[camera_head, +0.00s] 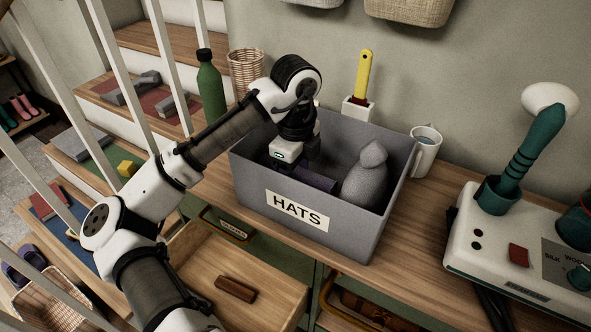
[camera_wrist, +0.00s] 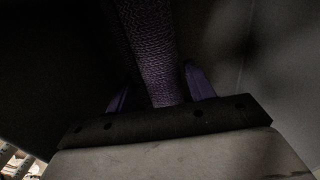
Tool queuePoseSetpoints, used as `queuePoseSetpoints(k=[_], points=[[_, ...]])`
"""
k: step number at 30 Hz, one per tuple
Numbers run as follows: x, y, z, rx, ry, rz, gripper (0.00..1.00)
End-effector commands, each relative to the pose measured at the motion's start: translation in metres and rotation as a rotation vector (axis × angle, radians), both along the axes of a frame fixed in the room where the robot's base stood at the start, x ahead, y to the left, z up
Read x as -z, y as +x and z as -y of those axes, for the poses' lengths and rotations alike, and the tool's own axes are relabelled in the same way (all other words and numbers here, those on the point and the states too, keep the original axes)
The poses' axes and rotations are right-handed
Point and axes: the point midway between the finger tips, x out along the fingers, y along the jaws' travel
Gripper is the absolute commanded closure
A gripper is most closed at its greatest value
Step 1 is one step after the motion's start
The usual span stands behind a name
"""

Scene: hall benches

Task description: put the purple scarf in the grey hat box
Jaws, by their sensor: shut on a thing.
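The grey hat box (camera_head: 375,240), labelled HATS, stands open on the wooden bench top. My gripper (camera_head: 300,165) is down inside the left half of the box, below its rim. It is shut on the purple scarf (camera_head: 316,182), which shows as a dark purple piece low in the box. In the wrist view the knitted scarf (camera_wrist: 153,50) runs between the two purple fingers of my gripper (camera_wrist: 160,88). The arm and the front wall hide part of the scarf, and I cannot tell whether it touches the floor of the box.
An open drawer (camera_head: 205,262) lies below in front.

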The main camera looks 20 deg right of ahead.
Motion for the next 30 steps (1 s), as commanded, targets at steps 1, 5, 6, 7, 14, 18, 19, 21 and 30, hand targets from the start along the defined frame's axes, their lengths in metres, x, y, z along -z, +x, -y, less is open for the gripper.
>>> queuePoseSetpoints(k=[1,5,6,7,14,18,19,21,30], points=[[-0.001,0.000,0.000,0.000,0.000,0.001,0.71],[0.000,0.000,0.000,0.000,0.000,0.000,0.71],[0.001,0.000,0.000,0.000,0.000,0.000,0.71],[0.002,0.000,0.000,0.000,-0.001,-0.001,0.71],[0.010,0.000,0.000,0.000,0.000,-0.001,0.71],[0.011,0.000,0.000,0.000,0.000,0.000,0.71],[0.011,0.000,0.000,0.000,0.000,0.000,0.71],[0.011,0.000,0.000,0.000,0.001,-0.001,0.39],[0.011,0.000,0.000,0.000,0.000,0.000,0.25]])
